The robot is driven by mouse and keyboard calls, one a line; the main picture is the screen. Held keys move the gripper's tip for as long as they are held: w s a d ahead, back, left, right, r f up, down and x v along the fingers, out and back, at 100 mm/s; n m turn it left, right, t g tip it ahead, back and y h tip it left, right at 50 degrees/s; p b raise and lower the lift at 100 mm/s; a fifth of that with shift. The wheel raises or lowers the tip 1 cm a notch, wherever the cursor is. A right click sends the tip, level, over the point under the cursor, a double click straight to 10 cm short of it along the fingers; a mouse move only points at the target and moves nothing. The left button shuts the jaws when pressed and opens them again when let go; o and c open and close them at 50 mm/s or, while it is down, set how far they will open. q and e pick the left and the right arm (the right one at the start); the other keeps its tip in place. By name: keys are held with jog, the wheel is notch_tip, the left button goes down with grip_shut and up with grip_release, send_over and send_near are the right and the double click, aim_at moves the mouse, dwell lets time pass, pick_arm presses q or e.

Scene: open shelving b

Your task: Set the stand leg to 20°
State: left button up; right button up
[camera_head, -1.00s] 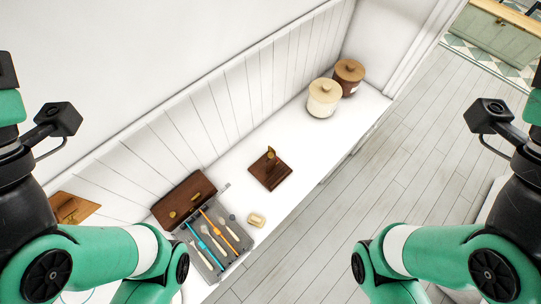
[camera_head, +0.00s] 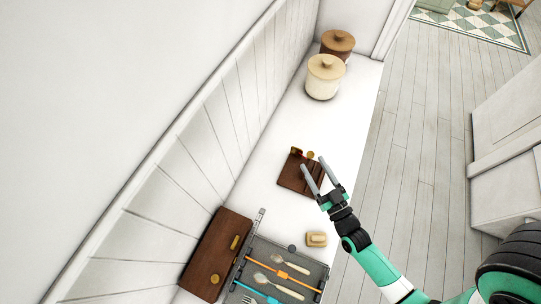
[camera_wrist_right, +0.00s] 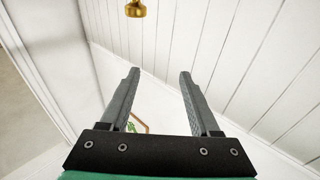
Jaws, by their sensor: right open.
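The small dark brown wooden stand (camera_head: 288,179) lies on the white counter in the head view, with a small brass piece (camera_head: 310,154) at its far edge. Its leg cannot be clearly made out. My right gripper (camera_head: 313,163) is open and empty, with its fingers over the stand's right side and hiding part of it. I cannot tell whether they touch it. In the right wrist view the open fingers (camera_wrist_right: 160,72) have nothing between them. My left gripper is not in view.
A grey tray of utensils (camera_head: 262,250) with a brown box (camera_head: 217,252) beside it is at the near end. A small beige block (camera_head: 316,239) lies near the tray. A cream jar (camera_head: 323,80) and a brown jar (camera_head: 338,43) stand at the far end. A panelled wall runs along the left.

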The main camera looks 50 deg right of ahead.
jog(key=g+b, duration=0.2)
send_near(311, 154)
jog(key=s+a+f, duration=0.1)
jog(key=s, duration=0.1)
jog(key=shift+m, duration=0.4)
jog(key=x, duration=1.2)
jog(key=shift+w+r, duration=0.2)
jog(key=shift+r, duration=0.15)
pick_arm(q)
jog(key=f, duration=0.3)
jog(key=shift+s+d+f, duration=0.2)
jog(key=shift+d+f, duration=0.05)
pick_arm(e)
grip_shut()
